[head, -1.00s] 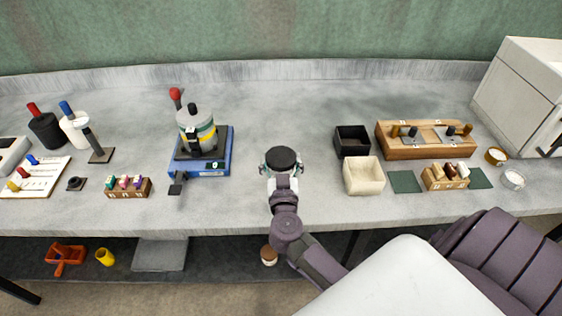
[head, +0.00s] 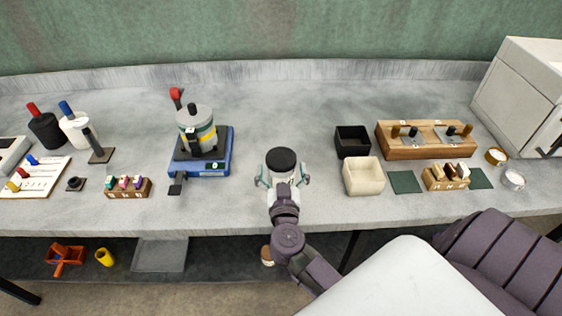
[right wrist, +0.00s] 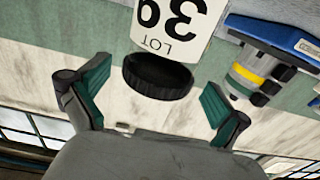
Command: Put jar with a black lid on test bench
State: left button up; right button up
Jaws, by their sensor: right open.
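The jar with a black lid (head: 281,160) stands upright on the grey test bench (head: 240,209), near its front edge at the middle. Its white body partly shows below the lid. In the right wrist view the jar (right wrist: 176,28) appears upside down with a "LOT" label. My right gripper (head: 284,181) is open at the jar's front side, with a fingertip to the left and right of it. In the right wrist view the two green-padded fingers are spread wide with a gap to the lid. My left gripper is not in view.
A blue-based device (head: 215,165) with a grey canister stands left of the jar. A black box (head: 352,141) and a cream box (head: 364,176) stand to the right. Bare bench lies behind the jar.

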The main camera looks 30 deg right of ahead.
jog(key=b+v, duration=0.1)
jog(key=v, duration=0.8)
jog(key=shift+s+a, duration=0.1)
jog(key=shift+a, duration=0.05)
